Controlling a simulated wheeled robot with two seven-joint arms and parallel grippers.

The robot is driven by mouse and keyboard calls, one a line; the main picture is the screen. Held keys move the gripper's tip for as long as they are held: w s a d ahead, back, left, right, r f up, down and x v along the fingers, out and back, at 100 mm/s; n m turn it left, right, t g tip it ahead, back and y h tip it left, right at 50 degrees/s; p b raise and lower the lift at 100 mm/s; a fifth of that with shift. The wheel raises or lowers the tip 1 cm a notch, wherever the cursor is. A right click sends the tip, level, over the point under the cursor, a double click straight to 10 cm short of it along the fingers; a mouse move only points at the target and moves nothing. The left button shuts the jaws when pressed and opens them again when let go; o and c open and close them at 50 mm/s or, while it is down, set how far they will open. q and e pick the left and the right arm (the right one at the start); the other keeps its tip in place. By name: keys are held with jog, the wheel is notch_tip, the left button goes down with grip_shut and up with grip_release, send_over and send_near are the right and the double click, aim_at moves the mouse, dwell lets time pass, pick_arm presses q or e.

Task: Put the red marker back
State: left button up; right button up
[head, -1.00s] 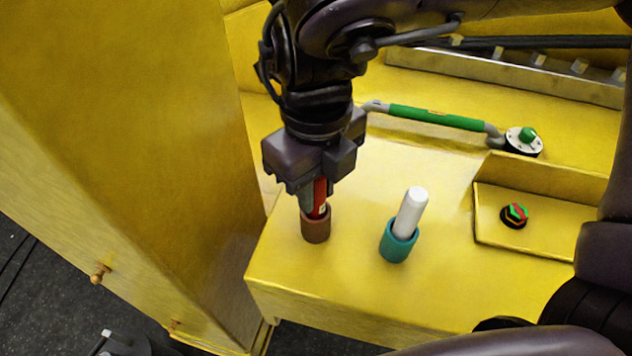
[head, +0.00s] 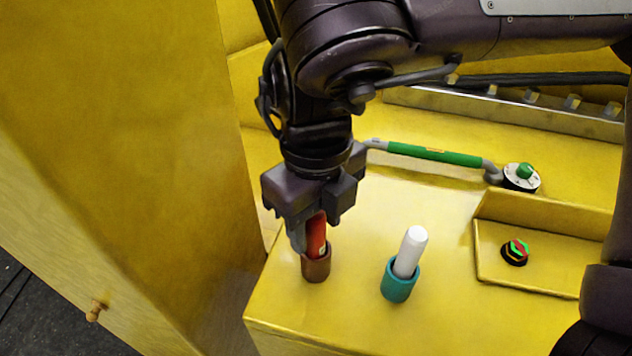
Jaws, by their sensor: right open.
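The red marker (head: 317,236) stands upright in the brown holder (head: 316,267) on the yellow surface, its lower end hidden inside. My right gripper (head: 315,233) is right above the holder, with its jaws open around the upper part of the marker. One finger shows at the marker's left side; the other is hard to make out. My left gripper is not in view.
A white marker (head: 411,252) stands slightly tilted in a teal holder (head: 399,282) to the right. Behind are a green handle bar (head: 434,154) and a round dial (head: 522,177). A red-green button (head: 515,251) sits at the right. A tall yellow wall (head: 130,150) rises at the left.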

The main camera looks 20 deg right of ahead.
notch_tip(320, 180, up, 11)
jog(key=shift+r+p, duration=0.1)
jog(key=shift+p, duration=0.6)
